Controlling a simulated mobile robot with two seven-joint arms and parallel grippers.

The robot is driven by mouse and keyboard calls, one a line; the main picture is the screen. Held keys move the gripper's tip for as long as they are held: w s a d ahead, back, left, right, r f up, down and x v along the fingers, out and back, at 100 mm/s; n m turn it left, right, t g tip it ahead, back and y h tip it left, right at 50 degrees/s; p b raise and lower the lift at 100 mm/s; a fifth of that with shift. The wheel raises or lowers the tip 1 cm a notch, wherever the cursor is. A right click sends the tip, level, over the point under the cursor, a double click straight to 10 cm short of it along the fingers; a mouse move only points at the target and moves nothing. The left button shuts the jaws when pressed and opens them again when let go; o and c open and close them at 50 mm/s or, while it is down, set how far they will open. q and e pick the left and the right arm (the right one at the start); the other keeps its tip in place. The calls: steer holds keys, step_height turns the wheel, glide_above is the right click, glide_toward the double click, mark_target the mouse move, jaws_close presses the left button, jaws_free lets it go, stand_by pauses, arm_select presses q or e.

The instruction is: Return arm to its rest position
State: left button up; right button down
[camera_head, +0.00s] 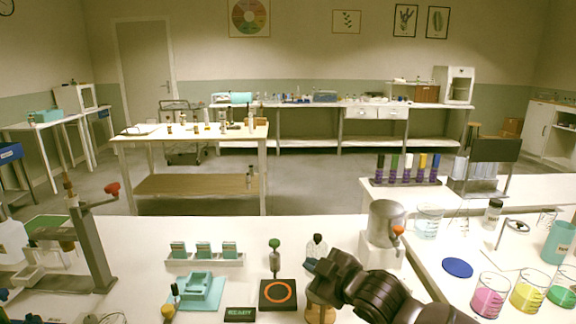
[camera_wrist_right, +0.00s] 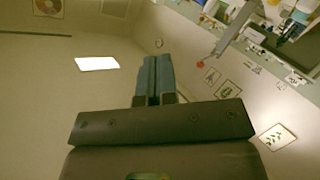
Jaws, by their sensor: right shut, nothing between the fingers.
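My right arm comes in from the lower right in the head view. Its dark gripper (camera_head: 311,265) is over the near worktable, beside a small clear bottle with a dark cap (camera_head: 317,243). The fingers also show in the right wrist view (camera_wrist_right: 153,82), pressed together with nothing between them. That view shows the room tilted, with the wall and ceiling behind the fingers. The gripper partly hides an amber-coloured bottle (camera_head: 320,308) below it. My left gripper is not in view.
A grey dispenser with an orange knob (camera_head: 387,222) stands close behind my right arm. A black pad with an orange ring (camera_head: 278,294) and a teal holder (camera_head: 203,288) are to the left. Several beakers, one pink (camera_head: 490,297), stand at the right. A lever press (camera_head: 92,245) stands far left.

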steer(key=s+d+f+m+t+h+p, duration=0.2)
steer(key=s+d+f+m+h, duration=0.5)
steer(key=s+d+f+m, duration=0.65)
steer(key=s+d+f+g, duration=0.1)
steer(key=s+d+f, duration=0.1)
steer(key=s, duration=0.5)
steer(key=s+d+f+g+h, duration=0.1)
steer(key=s+d+f, duration=0.2)
steer(key=s, duration=0.4)
steer(key=s+d+f+g+h, duration=0.1)
steer(key=s+d+f, duration=0.2)
steer(key=s+f, duration=0.2)
steer(key=shift+s+d+p, duration=0.2)
steer(key=shift+s+p, duration=0.2)
steer(key=shift+s, duration=0.7)
steer(key=shift+f, duration=0.1)
